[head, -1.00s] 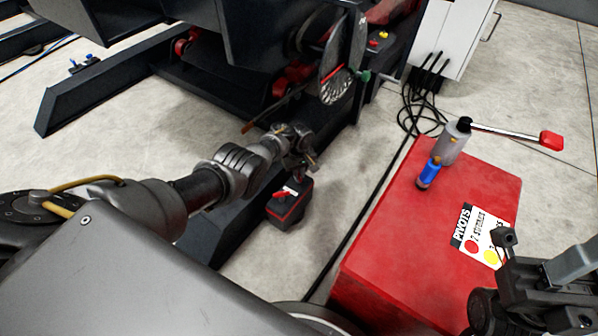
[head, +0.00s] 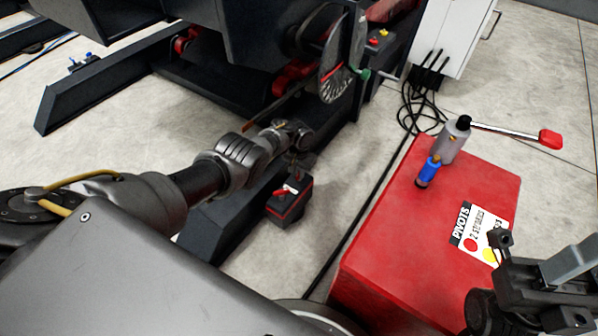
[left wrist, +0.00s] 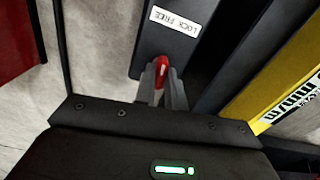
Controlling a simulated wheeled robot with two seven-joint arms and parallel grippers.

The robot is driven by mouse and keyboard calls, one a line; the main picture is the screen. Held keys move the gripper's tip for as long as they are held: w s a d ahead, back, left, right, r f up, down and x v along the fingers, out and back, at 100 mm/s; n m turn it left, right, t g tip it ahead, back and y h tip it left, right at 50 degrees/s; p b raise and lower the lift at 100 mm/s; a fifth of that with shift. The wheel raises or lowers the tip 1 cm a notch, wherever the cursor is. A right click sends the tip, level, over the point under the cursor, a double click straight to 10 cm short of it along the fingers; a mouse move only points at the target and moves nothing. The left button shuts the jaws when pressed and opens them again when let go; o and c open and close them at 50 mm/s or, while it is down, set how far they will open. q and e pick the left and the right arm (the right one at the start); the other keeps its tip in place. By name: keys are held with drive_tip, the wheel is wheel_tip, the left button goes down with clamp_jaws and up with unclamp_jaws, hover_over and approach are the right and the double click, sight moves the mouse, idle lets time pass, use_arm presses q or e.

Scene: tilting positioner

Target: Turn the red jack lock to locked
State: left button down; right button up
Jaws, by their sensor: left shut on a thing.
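The red jack lock lever (left wrist: 161,72) is in the middle of the left wrist view, on a dark panel. My left gripper (left wrist: 160,88) is shut on it, with one finger on each side. A white label (left wrist: 175,20) reading LOCK FREE, upside down, is on the panel above the lever. In the head view my left gripper (head: 298,168) points down just behind a small dark box (head: 289,208) with a red piece on top. The grasp is too small to make out there. My right arm's end (head: 520,280) is at the lower right; its fingers are not clear.
A red cabinet (head: 385,265) stands to the right, bearing a grey cylinder (head: 453,143) and a blue-handled piece (head: 428,172). The dark positioner frame (head: 90,98) lies behind and left of my arm. Black cables (head: 425,105) lie on the floor at the back.

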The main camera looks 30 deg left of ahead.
use_arm(q)
drive_tip(key=shift+s+m, duration=0.1)
drive_tip(key=shift+m, duration=0.5)
drive_tip(key=c, duration=1.5)
unclamp_jaws()
drive_tip(key=shift+o, duration=0.2)
drive_tip(key=shift+r, duration=0.1)
